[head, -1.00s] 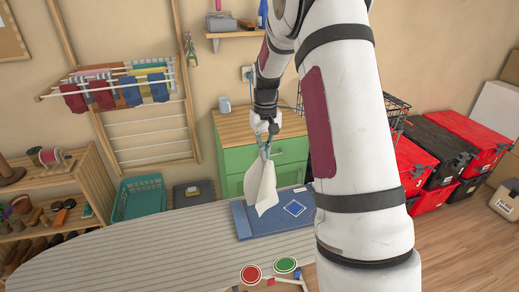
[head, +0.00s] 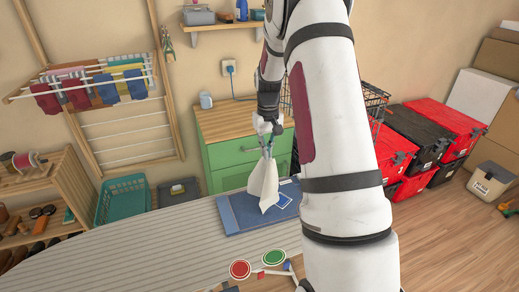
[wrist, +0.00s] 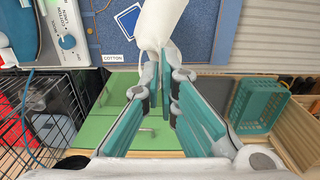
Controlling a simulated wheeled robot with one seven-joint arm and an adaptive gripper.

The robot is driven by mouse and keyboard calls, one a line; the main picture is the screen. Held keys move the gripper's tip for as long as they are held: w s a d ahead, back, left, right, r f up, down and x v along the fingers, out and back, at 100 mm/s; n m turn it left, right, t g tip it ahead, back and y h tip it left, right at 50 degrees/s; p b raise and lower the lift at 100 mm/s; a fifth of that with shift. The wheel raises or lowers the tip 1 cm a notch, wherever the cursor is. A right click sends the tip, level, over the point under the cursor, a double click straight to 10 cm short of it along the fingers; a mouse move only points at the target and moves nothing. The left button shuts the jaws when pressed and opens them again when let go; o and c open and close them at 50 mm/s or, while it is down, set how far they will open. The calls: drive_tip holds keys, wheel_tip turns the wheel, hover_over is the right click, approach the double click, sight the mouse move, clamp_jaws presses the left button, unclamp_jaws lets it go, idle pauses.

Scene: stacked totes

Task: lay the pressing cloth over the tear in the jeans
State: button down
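The folded blue jeans (head: 236,214) lie flat on the striped ironing board (head: 150,245); they also show in the wrist view (wrist: 195,45). A darker blue square with a white outline (wrist: 128,20) lies on them. I cannot make out the tear itself. The white pressing cloth (head: 263,184) hangs from my gripper (head: 267,150), in front of the jeans in the head view and covering part of them. In the wrist view, the cloth (wrist: 160,25) is pinched between the teal fingertips (wrist: 163,55). I cannot tell whether its lower edge touches the jeans.
A small "COTTON" label (wrist: 113,58) is near the square. A control dial (wrist: 67,41) shows at upper left in the wrist view. A green cabinet (head: 235,150) is behind; red and black totes (head: 430,135) are stacked at right.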

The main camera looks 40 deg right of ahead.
drive_tip(key=shift+s+d+f+b, duration=0.95)
drive_tip(key=shift+d+f+b, duration=0.15)
drive_tip(key=shift+d+f, duration=1.95)
drive_tip(key=shift+s+d+f+b, duration=1)
drive_tip(key=shift+d+f, duration=1.75)
drive_tip(key=shift+f, duration=0.6)
drive_tip(key=shift+s+d+f+b, duration=0.85)
drive_tip(key=shift+d+f+b, duration=0.3)
drive_tip(key=shift+d+f, duration=1.9)
drive_tip(key=shift+a+f, duration=0.1)
drive_tip(key=shift+f, duration=0.05)
drive_tip(key=c, duration=2.3)
unclamp_jaws()
drive_tip(key=o, duration=0.5)
drive_tip(key=o, duration=0.6)
